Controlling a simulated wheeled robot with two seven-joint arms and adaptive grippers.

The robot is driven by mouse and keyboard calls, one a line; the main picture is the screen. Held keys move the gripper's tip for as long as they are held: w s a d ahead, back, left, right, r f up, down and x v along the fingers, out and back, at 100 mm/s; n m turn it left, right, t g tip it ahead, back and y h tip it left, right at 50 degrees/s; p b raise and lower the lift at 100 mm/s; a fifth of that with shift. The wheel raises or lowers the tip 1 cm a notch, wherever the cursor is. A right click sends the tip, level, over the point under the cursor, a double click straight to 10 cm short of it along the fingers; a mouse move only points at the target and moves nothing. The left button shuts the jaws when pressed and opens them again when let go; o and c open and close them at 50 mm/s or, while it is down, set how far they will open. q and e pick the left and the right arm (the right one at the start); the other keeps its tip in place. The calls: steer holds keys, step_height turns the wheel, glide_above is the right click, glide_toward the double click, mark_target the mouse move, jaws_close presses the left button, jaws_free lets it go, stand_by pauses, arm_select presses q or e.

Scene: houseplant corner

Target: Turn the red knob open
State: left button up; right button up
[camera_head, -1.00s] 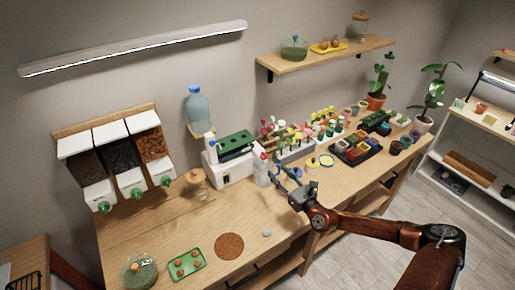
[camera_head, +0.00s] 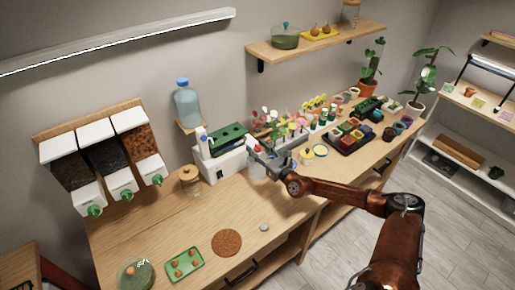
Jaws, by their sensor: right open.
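No red knob can be made out clearly. The round knobs on the dispensers (camera_head: 105,152) at the left are green; one of them is the left green knob (camera_head: 95,210). My right gripper (camera_head: 257,157) is open, with its fingers pointing up and left over the middle of the workbench. It is beside the white machine with a green top (camera_head: 228,150) and partly covers a white bottle with a reddish top. Whether it touches that bottle, I cannot tell. My left gripper is not in view.
A blue-capped water bottle (camera_head: 187,103) stands on a small wall bracket. A cork-coloured round mat (camera_head: 227,243), a green tray (camera_head: 184,264) and a glass jar (camera_head: 190,181) are on the workbench (camera_head: 145,230). Potted plants and coloured pots crowd its far right.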

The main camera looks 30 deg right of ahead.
steer(key=shift+w, duration=0.1)
steer(key=c, duration=0.7)
jaws_close()
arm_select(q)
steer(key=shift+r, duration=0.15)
